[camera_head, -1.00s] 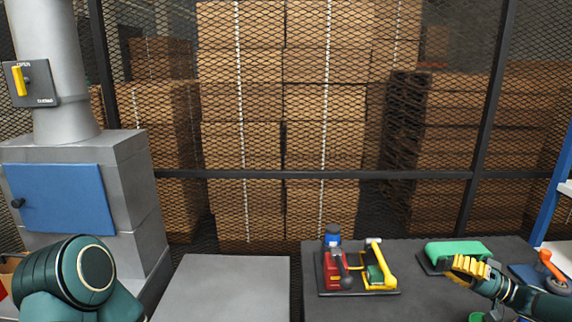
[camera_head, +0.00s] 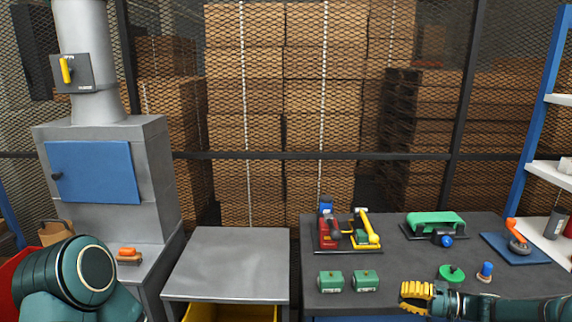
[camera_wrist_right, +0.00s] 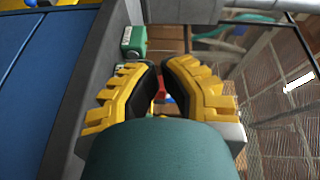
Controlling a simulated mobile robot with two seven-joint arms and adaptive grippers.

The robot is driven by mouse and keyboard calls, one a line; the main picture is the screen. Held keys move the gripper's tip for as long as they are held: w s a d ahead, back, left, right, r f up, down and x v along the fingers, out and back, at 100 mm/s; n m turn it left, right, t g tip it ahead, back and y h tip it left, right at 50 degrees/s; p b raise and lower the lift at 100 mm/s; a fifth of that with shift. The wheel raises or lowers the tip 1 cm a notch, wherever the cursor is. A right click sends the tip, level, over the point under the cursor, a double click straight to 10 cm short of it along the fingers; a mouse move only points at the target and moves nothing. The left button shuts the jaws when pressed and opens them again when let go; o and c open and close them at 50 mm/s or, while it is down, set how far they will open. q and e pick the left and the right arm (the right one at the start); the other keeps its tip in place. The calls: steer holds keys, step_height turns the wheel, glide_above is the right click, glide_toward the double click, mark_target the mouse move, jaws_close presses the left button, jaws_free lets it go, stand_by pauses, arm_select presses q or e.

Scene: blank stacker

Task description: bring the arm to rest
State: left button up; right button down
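My right gripper (camera_head: 416,296), with yellow ribbed fingers, is held level over the front of the dark workbench (camera_head: 397,263), its arm coming in from the right edge. In the right wrist view its fingertips (camera_wrist_right: 160,68) come close together, with nothing seen held between them. A green block (camera_head: 365,281) lies to its left, and a green disc with a knob (camera_head: 452,273) lies just behind it. Of my left arm only a dark green link shows at the lower left; the left gripper is out of view.
A tray (camera_head: 348,251) with red and yellow tools and a green-topped fixture (camera_head: 435,225) stand at the back of the bench. A blue plate (camera_head: 515,249) lies right. A bare grey table (camera_head: 228,264) stands left of the bench, beside a cabinet with a blue door (camera_head: 92,172).

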steer(key=s+a+f+g+h+b, duration=0.1)
steer(key=s+a+f+g+h, duration=0.1)
steer(key=s+a+f, duration=0.4)
steer(key=s+a+f+g+h+b, duration=0.2)
steer(key=a+f+h, duration=0.15)
steer(key=f, duration=0.45)
steer(key=s+a+f+g+h+b, duration=0.1)
steer(key=s+a+f+g+h, duration=0.15)
steer(key=s+a+f, duration=0.45)
steer(key=s+a+f+n+t+h+b, duration=0.1)
steer(key=s+a+f+h+b, duration=0.2)
steer(key=s+f, duration=0.4)
steer(key=s+b, duration=0.1)
steer(key=s, duration=0.2)
steer(key=shift+a+f+h, duration=0.3)
steer(key=shift+a+h, duration=0.05)
steer(key=shift+h, duration=0.05)
steer(key=shift+r, duration=0.1)
